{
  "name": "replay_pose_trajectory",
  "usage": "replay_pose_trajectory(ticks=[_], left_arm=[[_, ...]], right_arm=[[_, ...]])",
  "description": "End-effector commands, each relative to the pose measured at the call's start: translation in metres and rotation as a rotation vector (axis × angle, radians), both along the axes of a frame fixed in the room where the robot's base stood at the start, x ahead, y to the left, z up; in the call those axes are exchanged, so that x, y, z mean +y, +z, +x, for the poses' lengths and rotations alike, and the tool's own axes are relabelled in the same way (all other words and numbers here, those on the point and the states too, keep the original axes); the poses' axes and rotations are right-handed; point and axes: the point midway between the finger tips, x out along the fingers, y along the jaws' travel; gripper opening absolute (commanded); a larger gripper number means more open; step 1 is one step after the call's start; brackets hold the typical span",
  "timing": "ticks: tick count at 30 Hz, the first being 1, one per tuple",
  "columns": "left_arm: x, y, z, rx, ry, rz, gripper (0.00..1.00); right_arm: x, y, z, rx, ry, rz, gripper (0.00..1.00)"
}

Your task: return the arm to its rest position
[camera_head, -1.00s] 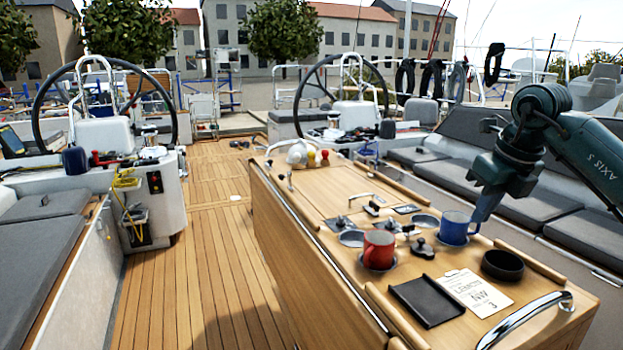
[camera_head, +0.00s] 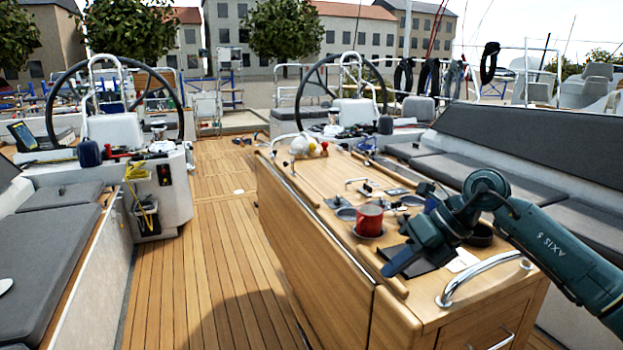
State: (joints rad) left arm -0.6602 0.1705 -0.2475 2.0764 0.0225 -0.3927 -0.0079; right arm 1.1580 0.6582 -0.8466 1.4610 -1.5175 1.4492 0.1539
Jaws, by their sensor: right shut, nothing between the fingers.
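My right arm comes in from the right, and my right gripper (camera_head: 394,267) points down to the left over the near part of the wooden cockpit table (camera_head: 335,285). Its fingers are shut with nothing between them. The gripper and wrist cover much of the black tray (camera_head: 424,268) and the white note card (camera_head: 462,261). The red mug (camera_head: 370,217) stands upright in a round holder just beyond the gripper, apart from it in the picture. The blue mug is mostly or wholly hidden behind my wrist. My left gripper is out of view.
A curved steel handrail (camera_head: 474,279) rises at the table's near right edge, close under my arm. A dark round bowl (camera_head: 481,235) is partly covered by my arm. Grey bench cushions (camera_head: 540,206) lie to the right. The wooden deck (camera_head: 215,270) left of the table is clear.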

Motion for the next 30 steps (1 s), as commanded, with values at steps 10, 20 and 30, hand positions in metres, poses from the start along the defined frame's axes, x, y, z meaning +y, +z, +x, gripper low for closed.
replay_pose_trajectory(ticks=[10,20,30], left_arm=[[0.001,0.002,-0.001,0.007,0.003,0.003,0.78],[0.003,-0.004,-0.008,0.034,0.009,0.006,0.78],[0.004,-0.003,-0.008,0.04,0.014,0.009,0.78]], right_arm=[[0.131,-0.03,-0.076,0.342,-0.127,0.942,0.0],[0.091,-0.088,-0.088,0.804,-0.877,1.59,0.0],[0.015,-0.252,-0.189,1.29,-1.94,1.653,0.0]])
